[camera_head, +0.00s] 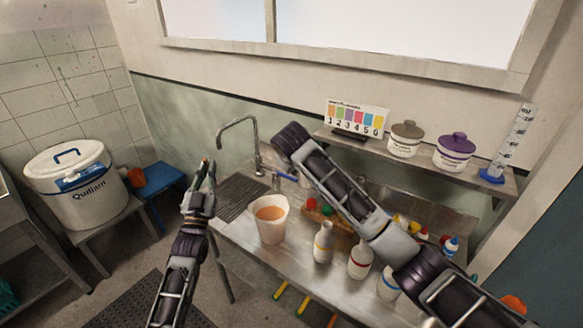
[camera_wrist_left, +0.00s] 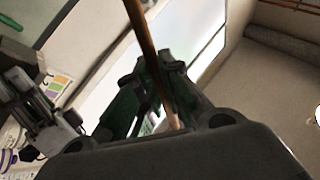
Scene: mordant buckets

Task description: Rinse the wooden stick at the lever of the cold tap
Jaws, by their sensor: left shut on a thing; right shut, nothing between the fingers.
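My left gripper (camera_head: 207,172) is shut on the wooden stick, left of the tap and above the sink's drainboard. The brown stick (camera_wrist_left: 152,62) runs up between its fingers in the left wrist view; in the head view it barely shows. The curved metal tap (camera_head: 240,123) stands at the back of the sink to the right, apart from the gripper. A blue lever (camera_head: 285,176) shows at the tap's right, partly behind my right arm. My right arm reaches over the counter; its gripper is hidden in the head view but seems to show in the left wrist view (camera_wrist_left: 38,108), shut and empty.
A jug of orange liquid (camera_head: 270,220) stands on the metal counter, with white bottles (camera_head: 324,243) to its right. A shelf (camera_head: 420,163) holds lidded jars and a colour card (camera_head: 357,117). A white Quilliam bucket (camera_head: 75,185) stands far left, beside a blue stool (camera_head: 157,180).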

